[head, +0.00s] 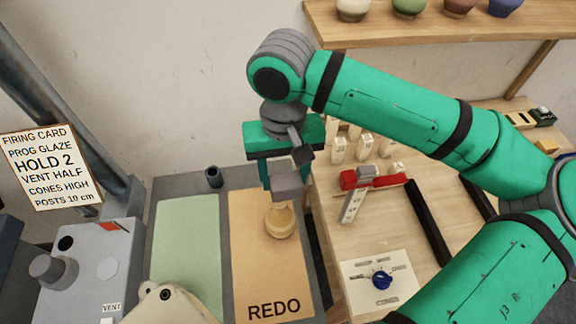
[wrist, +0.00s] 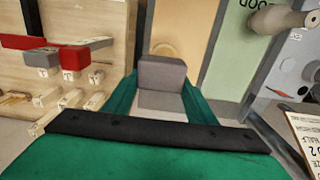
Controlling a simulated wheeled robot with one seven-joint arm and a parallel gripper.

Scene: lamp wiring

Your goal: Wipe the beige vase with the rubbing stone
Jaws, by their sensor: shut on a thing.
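The beige vase (head: 280,222) stands upright on the orange mat marked REDO (head: 250,262). My gripper (head: 284,172) is shut on a grey block, the rubbing stone (head: 287,188), just above the vase's mouth in the head view. In the wrist view the stone (wrist: 162,73) sits between my green fingers (wrist: 160,100). Only a sliver of the vase (wrist: 163,50) shows behind the stone there. I cannot tell whether the stone touches the vase.
A green mat (head: 185,250) lies left of the REDO mat, with a dark cup (head: 214,177) behind it. A grey machine (head: 75,275) stands further left. On the wooden table at right are a red holder (head: 352,180), white posts and a blue knob (head: 381,280).

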